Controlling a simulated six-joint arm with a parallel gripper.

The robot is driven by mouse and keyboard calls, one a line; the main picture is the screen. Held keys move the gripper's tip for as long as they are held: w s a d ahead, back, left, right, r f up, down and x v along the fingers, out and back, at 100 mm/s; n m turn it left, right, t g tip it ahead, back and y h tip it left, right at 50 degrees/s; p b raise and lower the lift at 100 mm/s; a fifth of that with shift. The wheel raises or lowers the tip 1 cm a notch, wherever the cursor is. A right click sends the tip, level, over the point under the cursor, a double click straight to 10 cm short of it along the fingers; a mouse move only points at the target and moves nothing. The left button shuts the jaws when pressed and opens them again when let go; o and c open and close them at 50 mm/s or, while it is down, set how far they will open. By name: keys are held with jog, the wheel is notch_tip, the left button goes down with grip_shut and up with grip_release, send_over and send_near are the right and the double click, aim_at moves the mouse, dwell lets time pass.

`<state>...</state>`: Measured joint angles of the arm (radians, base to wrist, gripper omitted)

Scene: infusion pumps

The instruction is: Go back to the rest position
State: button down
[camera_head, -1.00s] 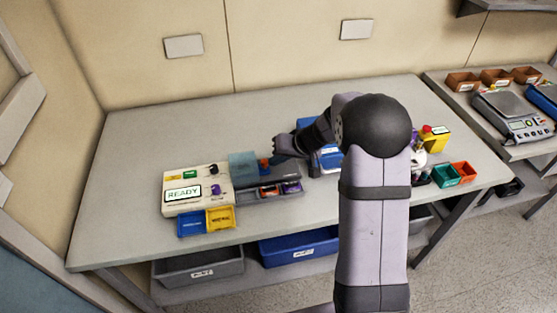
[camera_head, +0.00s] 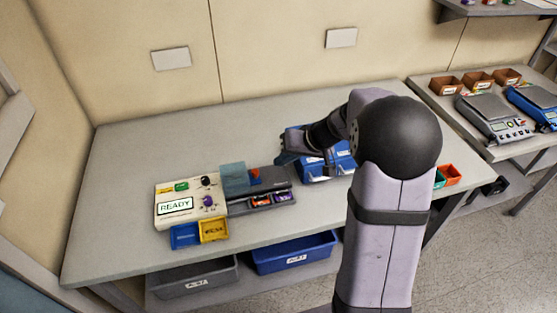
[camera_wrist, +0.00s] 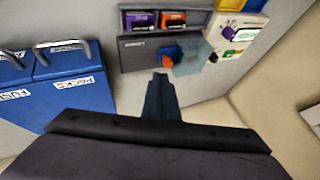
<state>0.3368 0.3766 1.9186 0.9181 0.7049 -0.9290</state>
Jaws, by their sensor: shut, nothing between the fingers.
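My gripper (camera_head: 287,152) is shut and empty. In the head view it hangs over the left end of a blue box (camera_head: 318,170); I cannot tell the gap between them. In the wrist view the closed fingers (camera_wrist: 160,90) point toward the grey pump module (camera_wrist: 140,52), apart from it as far as I can tell. The white pump console (camera_head: 162,217) reads READY and stands left of the module. A translucent blue cover (camera_head: 234,176) sits on the module by an orange-red part. My upper arm hides part of the table's right side.
Blue and yellow bins (camera_head: 186,236) sit at the console's front. Grey and blue tubs (camera_head: 294,252) are on the shelf below. The wrist view shows a labelled blue container (camera_wrist: 80,97) with handles. A side table (camera_head: 450,93) holds scales and brown boxes. The table's back left is clear.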

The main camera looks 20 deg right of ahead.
jog(key=s+d+f+m+g+h, duration=0.1)
jog(key=s+f+m+g, duration=0.2)
jog(key=s, duration=0.6)
jog(key=s+f+m+g+h, duration=0.1)
jog(key=s+f+m+g, duration=0.15)
jog(key=s+f, duration=0.5)
jog(key=s+r+n+g+h, duration=0.2)
jog(key=s+r+n, duration=0.15)
jog(key=s, duration=0.65)
jog(key=a+n, duration=0.1)
jog(key=a+r+n+t, duration=0.1)
jog(key=a, duration=0.1)
jog(key=a+r+n+t, duration=0.1)
jog(key=shift+a+r+h, duration=0.15)
jog(key=shift+r+h, duration=0.1)
jog(key=shift+h, duration=0.15)
